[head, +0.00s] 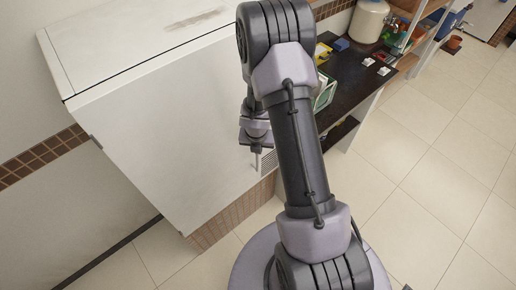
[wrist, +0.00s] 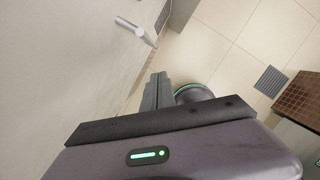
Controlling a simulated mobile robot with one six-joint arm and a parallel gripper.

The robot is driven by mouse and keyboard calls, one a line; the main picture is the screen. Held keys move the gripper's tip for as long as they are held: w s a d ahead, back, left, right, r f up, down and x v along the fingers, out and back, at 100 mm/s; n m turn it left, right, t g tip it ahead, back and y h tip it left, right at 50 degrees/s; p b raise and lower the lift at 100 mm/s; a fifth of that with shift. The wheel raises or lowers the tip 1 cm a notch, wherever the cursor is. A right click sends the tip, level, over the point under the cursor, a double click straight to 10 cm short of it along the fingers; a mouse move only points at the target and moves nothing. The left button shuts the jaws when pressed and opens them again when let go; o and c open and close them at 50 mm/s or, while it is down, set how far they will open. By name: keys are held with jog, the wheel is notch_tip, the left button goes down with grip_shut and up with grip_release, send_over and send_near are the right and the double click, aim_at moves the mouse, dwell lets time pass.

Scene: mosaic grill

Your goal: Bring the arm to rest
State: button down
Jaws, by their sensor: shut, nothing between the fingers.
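My arm rises through the middle of the head view, bent, with its wrist hanging on the left side of the upper link. My gripper (head: 257,149) points down in front of the white cabinet's face. In the wrist view my gripper (wrist: 158,78) shows its dark fingers together with nothing between them. I cannot tell from the head view how wide the gap to the cabinet is.
A large white cabinet (head: 165,130) stands at the left; a pale handle (wrist: 130,28) juts from a pale surface in the wrist view. A dark counter (head: 350,80) with small items stands behind my arm. Tiled floor (head: 440,150) is clear at right. A floor grate (wrist: 270,81) lies near a brown mosaic block (wrist: 302,98).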

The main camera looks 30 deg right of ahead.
jog(key=s+a+r+m+t+h+b, duration=0.1)
jog(key=s+a+r+m+b, duration=0.1)
jog(key=r+m+b, duration=0.45)
jog(key=s+a+r+m+t+b, duration=0.1)
jog(key=s+a+r+m+b, duration=0.15)
jog(key=m+b, duration=0.65)
jog(key=s+a+m+t+y+b, duration=0.1)
jog(key=s+a+m+y+b, duration=0.3)
jog(key=s+a+m+b, duration=0.8)
jog(key=s+a+m, duration=0.3)
jog(key=m, duration=0.2)
jog(key=shift+s+a+f+t+y, duration=0.2)
jog(key=shift+s+a+t+y, duration=0.05)
jog(key=shift+s+t+y, duration=0.15)
jog(key=shift+w, duration=0.1)
